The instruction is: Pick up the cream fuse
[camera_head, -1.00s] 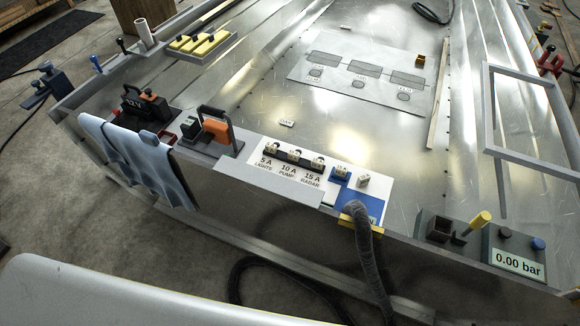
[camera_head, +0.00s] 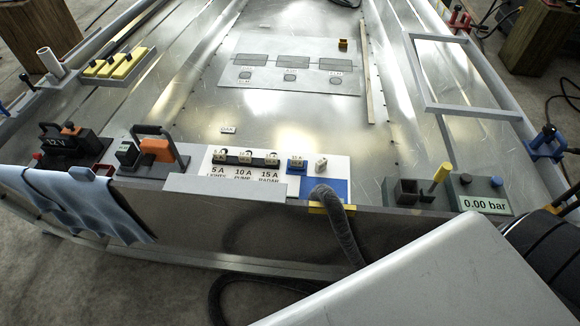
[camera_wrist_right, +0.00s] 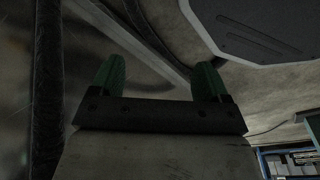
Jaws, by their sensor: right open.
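The cream fuse (camera_head: 321,163), a small pale block, stands at the right end of the white fuse panel (camera_head: 218,170), on or just above its blue area. To its left is a blue fuse holder (camera_head: 296,164), and further left a row of pale fuses (camera_head: 245,157) above the labels 5 A, 10 A and 15 A. My right gripper (camera_wrist_right: 158,78) shows in the right wrist view with its two green fingers wide apart and nothing between them. The fuse is not visible in that view. My left gripper is not in view.
A thick grey hose (camera_head: 340,228) rises to the panel's front edge at a yellow clamp. Left are an orange-and-black switch (camera_head: 157,150), a 12 V battery (camera_head: 62,143) and a blue cloth (camera_head: 75,200). Right is a 0.00 bar gauge (camera_head: 484,204).

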